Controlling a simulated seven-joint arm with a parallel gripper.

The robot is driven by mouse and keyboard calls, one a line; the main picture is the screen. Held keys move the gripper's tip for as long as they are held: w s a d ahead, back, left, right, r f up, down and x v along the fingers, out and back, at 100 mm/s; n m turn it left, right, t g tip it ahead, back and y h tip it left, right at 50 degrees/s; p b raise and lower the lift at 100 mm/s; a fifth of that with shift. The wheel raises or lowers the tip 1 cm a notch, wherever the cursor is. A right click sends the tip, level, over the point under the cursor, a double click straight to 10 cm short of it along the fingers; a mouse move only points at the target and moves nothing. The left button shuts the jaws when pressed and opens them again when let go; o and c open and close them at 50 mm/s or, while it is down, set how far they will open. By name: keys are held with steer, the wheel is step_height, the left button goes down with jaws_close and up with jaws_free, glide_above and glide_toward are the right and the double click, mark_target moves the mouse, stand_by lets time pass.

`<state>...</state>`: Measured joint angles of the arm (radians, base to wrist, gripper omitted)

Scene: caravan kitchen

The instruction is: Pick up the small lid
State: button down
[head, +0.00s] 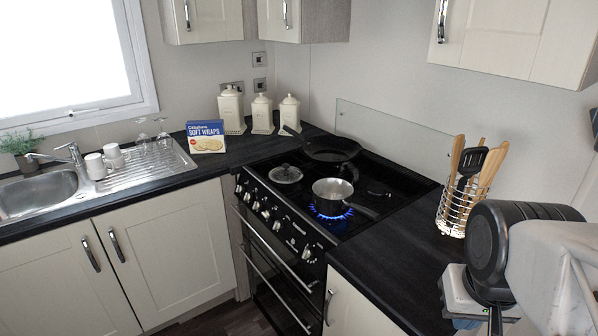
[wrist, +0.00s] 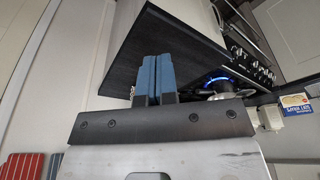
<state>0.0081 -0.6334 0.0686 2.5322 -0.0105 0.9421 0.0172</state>
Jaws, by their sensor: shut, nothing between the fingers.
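The small lid (head: 286,174) is round, with a glass-like top and a dark knob. In the head view, my arm is at the lower right, well apart from the lid, and the fingertips are not clear.
A steel saucepan (head: 332,193) stands over a lit blue flame (head: 330,213). A dark frying pan (head: 330,148) sits behind it. A wire utensil holder (head: 452,215) stands on the right counter. A Soft Wraps box (head: 206,136) and cream canisters (head: 262,115) stand at the back left.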

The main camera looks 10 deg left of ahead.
steer(key=c, duration=0.7)
jaws_free()
